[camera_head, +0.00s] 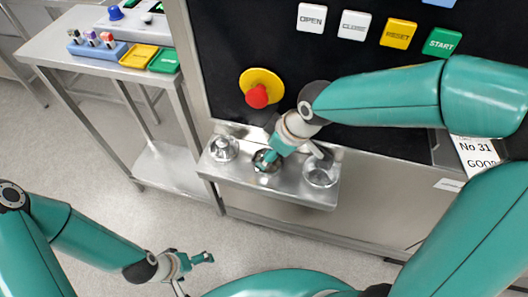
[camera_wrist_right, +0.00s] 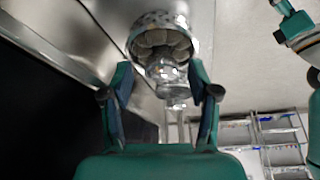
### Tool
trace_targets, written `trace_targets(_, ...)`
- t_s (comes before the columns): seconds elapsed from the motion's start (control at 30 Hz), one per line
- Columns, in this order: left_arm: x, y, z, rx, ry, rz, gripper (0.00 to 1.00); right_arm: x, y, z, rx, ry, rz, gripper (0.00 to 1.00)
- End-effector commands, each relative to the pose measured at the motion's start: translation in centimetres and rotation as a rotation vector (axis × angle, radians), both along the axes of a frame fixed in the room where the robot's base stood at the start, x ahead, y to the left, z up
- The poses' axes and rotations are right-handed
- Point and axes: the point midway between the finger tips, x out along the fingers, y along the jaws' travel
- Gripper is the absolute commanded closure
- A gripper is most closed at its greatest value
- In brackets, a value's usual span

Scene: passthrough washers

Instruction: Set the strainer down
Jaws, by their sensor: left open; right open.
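The strainer, a shiny perforated metal cup (camera_wrist_right: 180,22), shows just past my right fingertips in the right wrist view. In the head view it is the middle metal piece (camera_head: 262,164) on the steel shelf (camera_head: 290,190), partly hidden by my right gripper (camera_head: 272,156). My right gripper is open in the wrist view (camera_wrist_right: 160,80), its fingers apart on either side of the strainer's lower part. I cannot tell whether they touch it. My left gripper (camera_head: 202,260) is open and empty over the floor, well away from the shelf.
More metal fittings stand on the shelf, one at the left (camera_head: 223,148) and one at the right (camera_head: 320,174). A red emergency button (camera_head: 257,96) sits on the black panel above. A side table (camera_head: 80,60) with coloured buttons stands at left. Open floor lies in front.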

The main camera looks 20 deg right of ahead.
Motion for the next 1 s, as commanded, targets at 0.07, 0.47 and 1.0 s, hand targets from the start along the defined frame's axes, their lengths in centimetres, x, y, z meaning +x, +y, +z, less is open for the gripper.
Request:
trace_targets(0.07, 0.0, 0.0, 0.3, 0.0, 0.0, 0.0, 0.0, -0.3, -0.3, 1.4, 0.001, -0.006, -0.001, 0.4)
trace_targets(0.47, 0.0, 0.0, 1.1, 0.0, 0.0, 0.0, 0.0, -2.6, -2.2, 8.5, 0.001, -0.004, 0.0, 0.4)
trace_targets(1.0, 0.0, 0.0, 1.2, 0.0, 0.0, 0.0, 0.0, -3.2, -2.7, 10.1, -0.001, -0.001, 0.003, 0.4)
